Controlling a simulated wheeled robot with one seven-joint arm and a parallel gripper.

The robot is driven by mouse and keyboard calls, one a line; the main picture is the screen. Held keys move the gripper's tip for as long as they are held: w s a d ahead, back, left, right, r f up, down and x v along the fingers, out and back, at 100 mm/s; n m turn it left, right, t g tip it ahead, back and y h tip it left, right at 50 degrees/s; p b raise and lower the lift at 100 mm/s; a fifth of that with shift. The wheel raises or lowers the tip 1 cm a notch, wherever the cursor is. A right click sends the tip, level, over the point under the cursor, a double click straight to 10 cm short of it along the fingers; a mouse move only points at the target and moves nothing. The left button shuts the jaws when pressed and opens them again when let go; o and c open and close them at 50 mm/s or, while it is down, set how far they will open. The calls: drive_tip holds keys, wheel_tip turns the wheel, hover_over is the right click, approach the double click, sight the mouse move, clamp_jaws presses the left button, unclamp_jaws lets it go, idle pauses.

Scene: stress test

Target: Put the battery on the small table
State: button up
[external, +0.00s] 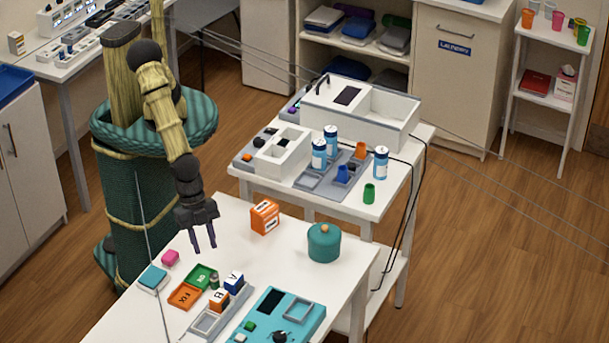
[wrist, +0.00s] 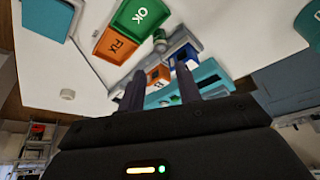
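My gripper (external: 203,240) hangs above the front white table (external: 125,318), its two fingers pointing down, apart and empty. The fingers also show apart in the wrist view (wrist: 160,90). A small grey-green cylinder (external: 214,281) stands beside the green OK tray (external: 201,276); it also shows in the wrist view (wrist: 159,40). Blue-and-white cylinders (external: 381,164) stand on the smaller white table (external: 378,211) behind. I cannot tell for certain which of these is the battery. My gripper touches none of them.
An orange FIX tray (external: 185,296), a blue block (external: 234,281), an orange block (external: 219,299) and a teal panel (external: 262,322) crowd the front. An orange box (external: 264,217) and teal pot (external: 324,243) stand behind. A white box (external: 362,112) fills the smaller table's back.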

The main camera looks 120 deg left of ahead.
sight(213, 275)
drive_tip(key=x, duration=0.5)
drive_tip(key=shift+w+f, duration=0.15)
drive_tip(key=shift+f, duration=0.05)
drive_tip(key=shift+p+x, duration=0.3)
drive_tip(key=shift+x, duration=2.25)
clamp_jaws()
